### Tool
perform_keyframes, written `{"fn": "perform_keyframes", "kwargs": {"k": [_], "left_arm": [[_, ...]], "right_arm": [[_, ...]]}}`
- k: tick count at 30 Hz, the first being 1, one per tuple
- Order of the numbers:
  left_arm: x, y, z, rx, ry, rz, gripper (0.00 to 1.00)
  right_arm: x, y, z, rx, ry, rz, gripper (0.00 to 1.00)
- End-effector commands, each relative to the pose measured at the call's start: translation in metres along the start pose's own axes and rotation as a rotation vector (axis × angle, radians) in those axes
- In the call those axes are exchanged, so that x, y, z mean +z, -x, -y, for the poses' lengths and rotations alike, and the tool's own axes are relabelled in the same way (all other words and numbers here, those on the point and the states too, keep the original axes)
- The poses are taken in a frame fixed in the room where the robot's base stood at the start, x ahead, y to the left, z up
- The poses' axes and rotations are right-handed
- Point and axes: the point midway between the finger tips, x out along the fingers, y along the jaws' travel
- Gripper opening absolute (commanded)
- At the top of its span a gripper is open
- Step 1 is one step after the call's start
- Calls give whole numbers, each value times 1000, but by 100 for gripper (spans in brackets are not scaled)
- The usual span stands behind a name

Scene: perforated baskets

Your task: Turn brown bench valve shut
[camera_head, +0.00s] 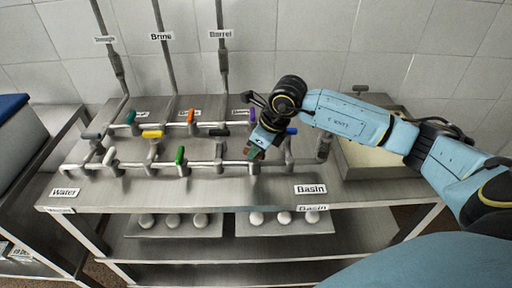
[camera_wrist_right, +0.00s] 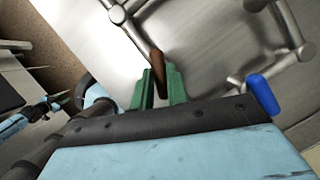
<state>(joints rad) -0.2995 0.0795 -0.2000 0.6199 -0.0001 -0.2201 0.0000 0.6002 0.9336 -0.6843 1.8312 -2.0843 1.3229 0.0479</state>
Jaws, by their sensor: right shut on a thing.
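The brown valve handle (camera_wrist_right: 157,66) shows in the right wrist view between the green fingers of my right gripper (camera_wrist_right: 160,84). The gripper is shut on it. In the head view my right gripper (camera_head: 257,155) reaches down at the right part of the pipework on the steel bench (camera_head: 220,188), and it mostly hides the brown handle there. The handle's exact angle to its pipe is hard to tell. My left gripper does not show clearly in either view.
A blue handle (camera_head: 291,131) sits just right of the gripper, also in the wrist view (camera_wrist_right: 262,95). A purple handle (camera_head: 252,115), black handle (camera_head: 218,132) and green handle (camera_head: 180,155) are nearby. Labels read Water (camera_head: 65,192) and Basin (camera_head: 310,189).

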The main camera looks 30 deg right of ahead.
Motion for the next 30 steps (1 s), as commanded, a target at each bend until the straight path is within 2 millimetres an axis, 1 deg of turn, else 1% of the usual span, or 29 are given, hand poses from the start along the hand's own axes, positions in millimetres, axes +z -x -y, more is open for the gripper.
{"fn": "perform_keyframes", "kwargs": {"k": [21,30], "left_arm": [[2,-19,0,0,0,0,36],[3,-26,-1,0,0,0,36]], "right_arm": [[2,-1,-4,-261,-627,3,0],[3,-1,-5,-355,-856,3,0]]}}
